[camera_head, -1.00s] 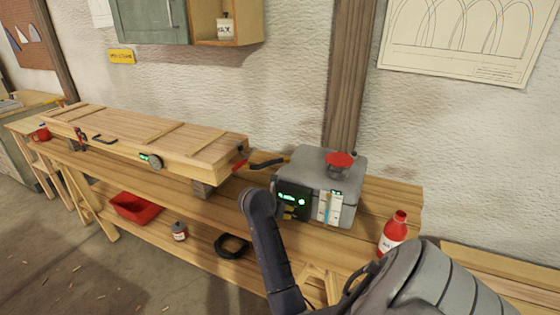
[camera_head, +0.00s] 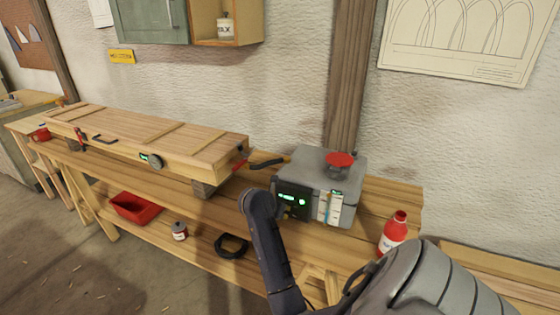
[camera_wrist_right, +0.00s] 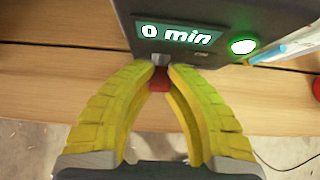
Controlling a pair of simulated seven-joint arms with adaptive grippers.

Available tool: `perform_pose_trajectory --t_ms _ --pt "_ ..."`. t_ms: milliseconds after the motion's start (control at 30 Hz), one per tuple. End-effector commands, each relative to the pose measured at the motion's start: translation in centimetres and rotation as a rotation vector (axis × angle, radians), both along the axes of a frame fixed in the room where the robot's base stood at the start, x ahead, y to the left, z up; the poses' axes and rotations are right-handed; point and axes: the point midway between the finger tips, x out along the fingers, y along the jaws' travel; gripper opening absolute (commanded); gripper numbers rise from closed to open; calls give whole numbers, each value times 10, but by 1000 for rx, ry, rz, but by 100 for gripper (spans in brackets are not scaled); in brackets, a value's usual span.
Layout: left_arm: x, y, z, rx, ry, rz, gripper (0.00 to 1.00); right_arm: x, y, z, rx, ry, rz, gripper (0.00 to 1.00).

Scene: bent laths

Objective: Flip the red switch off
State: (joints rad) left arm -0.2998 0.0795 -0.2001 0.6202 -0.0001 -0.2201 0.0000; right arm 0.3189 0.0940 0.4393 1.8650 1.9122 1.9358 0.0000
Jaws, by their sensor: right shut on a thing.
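The red switch (camera_wrist_right: 159,79) sticks out from the dark front panel (camera_wrist_right: 200,22) of a grey box (camera_head: 335,177). In the right wrist view, the yellow fingers of my right gripper (camera_wrist_right: 160,72) are closed around it, one on each side. The panel's display (camera_wrist_right: 177,34) reads "0 min", and a round green light (camera_wrist_right: 243,46) beside it is lit. In the head view my right wrist hides the switch and most of the gripper. My left gripper is in neither view.
The grey box, with a red cap (camera_head: 340,159) on top, stands on a wooden bench beside a long wooden chest (camera_head: 150,140). A red bottle (camera_head: 393,231) stands to its right, close to my right arm. A red tray (camera_head: 135,207) sits on the lower shelf.

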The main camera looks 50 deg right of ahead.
Motion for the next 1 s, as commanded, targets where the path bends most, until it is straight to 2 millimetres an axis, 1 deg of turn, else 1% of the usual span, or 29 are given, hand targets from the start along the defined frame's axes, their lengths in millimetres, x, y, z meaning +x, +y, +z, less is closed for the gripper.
perform_pose_trajectory --t_ms 33,433,1000 --pt "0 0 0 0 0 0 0 0 -1 3 -7 -3 -1 0" --pt "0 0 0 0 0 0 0 0 -2 3 -23 -7 -1 0" --pt "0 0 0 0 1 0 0 0 0 0 -86 -26 0 0"
